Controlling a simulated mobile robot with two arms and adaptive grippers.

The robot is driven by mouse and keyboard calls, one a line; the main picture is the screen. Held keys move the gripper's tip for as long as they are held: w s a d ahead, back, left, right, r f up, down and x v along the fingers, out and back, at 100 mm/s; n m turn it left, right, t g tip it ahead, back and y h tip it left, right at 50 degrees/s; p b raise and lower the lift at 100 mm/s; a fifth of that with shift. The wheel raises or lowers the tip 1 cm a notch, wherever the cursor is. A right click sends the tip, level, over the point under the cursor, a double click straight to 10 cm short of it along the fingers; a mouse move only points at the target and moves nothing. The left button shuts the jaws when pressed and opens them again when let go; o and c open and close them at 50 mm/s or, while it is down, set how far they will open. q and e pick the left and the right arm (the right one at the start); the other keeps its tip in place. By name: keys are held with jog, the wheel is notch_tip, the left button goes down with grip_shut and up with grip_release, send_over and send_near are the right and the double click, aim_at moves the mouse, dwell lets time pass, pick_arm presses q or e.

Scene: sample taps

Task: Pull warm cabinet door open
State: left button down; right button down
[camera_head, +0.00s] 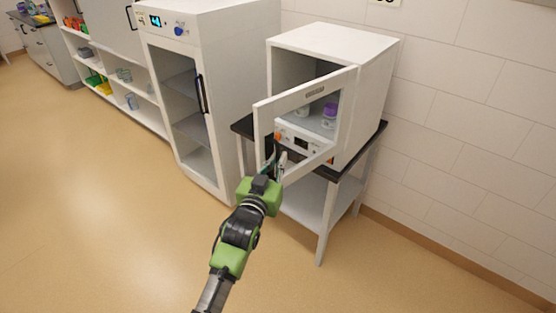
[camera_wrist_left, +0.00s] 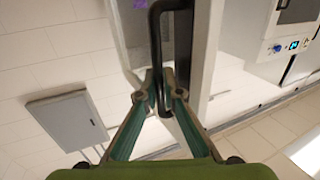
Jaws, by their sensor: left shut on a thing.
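The warm cabinet (camera_head: 364,95) is a small white box on a dark-topped table. Its framed, see-through door (camera_head: 262,125) stands partly open, swung out toward me. My left gripper (camera_head: 275,164) is at the free edge of the door, low on it. In the left wrist view, the left gripper (camera_wrist_left: 159,80) has its fingers closed on the dark door handle (camera_wrist_left: 154,35). The handle is mostly hidden by the gripper in the head view. My right gripper is in neither view.
A purple-capped bottle (camera_head: 330,113) and another container (camera_head: 302,110) stand inside the cabinet. The table (camera_head: 312,205) has an open lower shelf. A tall white cabinet (camera_head: 215,70) with a dark handle stands to the left. The floor in front is clear.

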pick_arm(q)
jog(key=c, duration=2.5)
grip_release()
jog(key=v, duration=1.2)
